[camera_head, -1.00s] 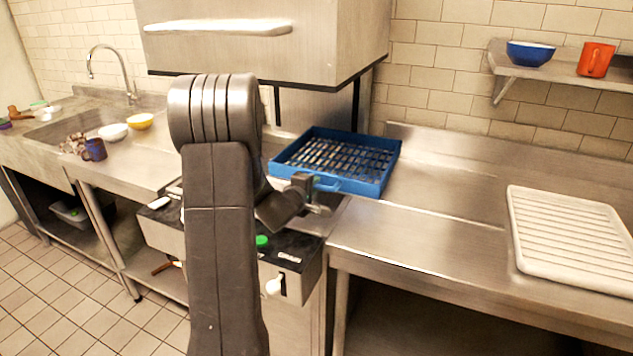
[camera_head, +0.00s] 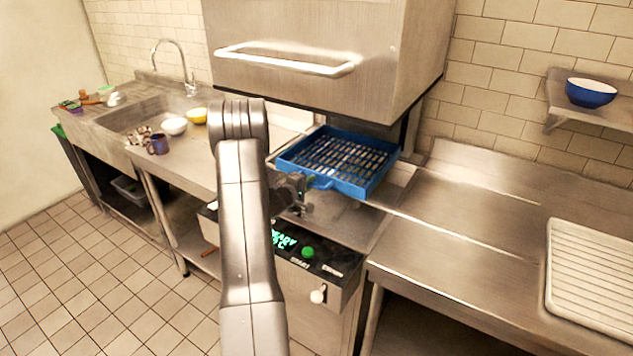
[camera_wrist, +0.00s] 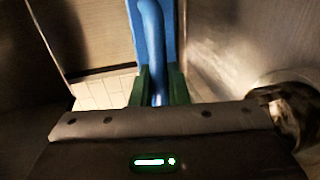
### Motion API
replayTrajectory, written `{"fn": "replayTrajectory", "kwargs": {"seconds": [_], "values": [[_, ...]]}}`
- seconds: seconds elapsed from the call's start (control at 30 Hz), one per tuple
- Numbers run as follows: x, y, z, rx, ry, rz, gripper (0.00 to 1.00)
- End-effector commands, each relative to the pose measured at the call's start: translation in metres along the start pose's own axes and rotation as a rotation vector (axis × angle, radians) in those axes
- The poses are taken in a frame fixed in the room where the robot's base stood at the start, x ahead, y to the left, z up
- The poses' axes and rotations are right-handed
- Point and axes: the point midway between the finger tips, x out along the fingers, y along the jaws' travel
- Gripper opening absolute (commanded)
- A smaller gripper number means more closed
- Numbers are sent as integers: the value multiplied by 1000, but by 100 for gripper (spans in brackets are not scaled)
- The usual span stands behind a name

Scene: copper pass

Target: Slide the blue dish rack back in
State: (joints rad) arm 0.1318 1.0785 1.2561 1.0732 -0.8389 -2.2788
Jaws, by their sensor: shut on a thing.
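The blue dish rack (camera_head: 374,188) is a shallow tray with a slatted floor and looks empty. It sits at the opening below the raised steel hood (camera_head: 300,68) of the dishwasher, partly under it, its front part sticking out. My gripper (camera_head: 306,187) is at the rack's front side, shut on its blue handle. In the wrist view the green fingers of my gripper (camera_wrist: 158,88) close on both sides of the blue handle (camera_wrist: 150,35). Part of the machine's opening is hidden behind the rack and my arm.
A control panel (camera_head: 325,262) with a lit display and green button fronts the machine. A steel counter (camera_head: 450,235) with a white ribbed board (camera_head: 590,275) lies right. Bowls and a mug (camera_head: 158,145) stand by the sink at left. The tiled floor in front is clear.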

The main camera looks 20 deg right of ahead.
Motion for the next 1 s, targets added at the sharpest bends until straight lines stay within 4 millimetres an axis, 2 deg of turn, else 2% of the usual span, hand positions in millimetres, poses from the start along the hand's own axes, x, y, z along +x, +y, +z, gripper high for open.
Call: {"fn": "replayTrajectory", "kwargs": {"seconds": [0.4,0.43,0.5,0.83,1.0], "values": [[0,-2,-2,0,-1,-2,0],[0,-2,-2,0,-1,-2,20],[0,-2,-2,0,-1,-2,33],[-3,-1,-3,0,-1,-1,33],[-24,-2,-4,-1,2,-1,33]]}}
